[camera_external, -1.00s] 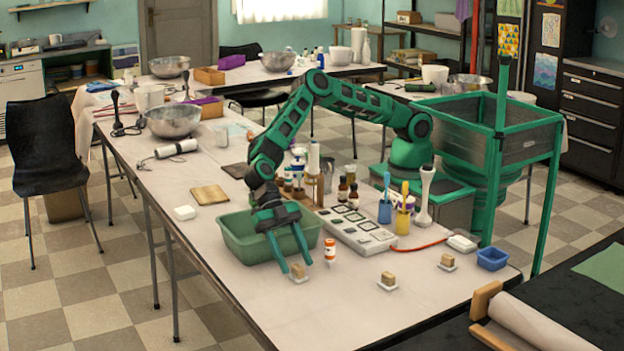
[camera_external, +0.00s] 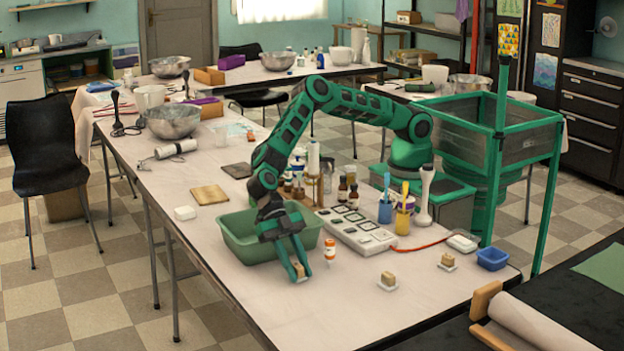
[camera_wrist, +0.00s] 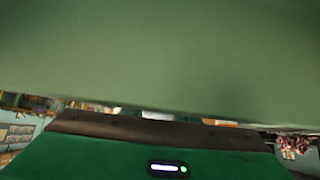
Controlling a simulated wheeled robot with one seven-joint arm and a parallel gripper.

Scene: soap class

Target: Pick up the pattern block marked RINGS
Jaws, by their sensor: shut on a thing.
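Three small tan blocks are by the table's front. My gripper (camera_external: 299,269) is shut on the leftmost tan block (camera_external: 300,272), its fingers hiding part of it. That block is at or just above its small white base; I cannot tell whether it touches. The middle tan block (camera_external: 388,278) and the right tan block (camera_external: 447,260) sit on small white bases. No marking is readable on any block, so I cannot tell which is RINGS. In the wrist view a plain green surface fills the upper part, and no block or fingers show.
A green tub (camera_external: 240,240) stands directly behind my gripper, under my wrist. A small orange-and-white bottle (camera_external: 330,250) stands close right of the fingers. A white panel with square pads (camera_external: 355,230) and a blue bin (camera_external: 492,259) are farther right.

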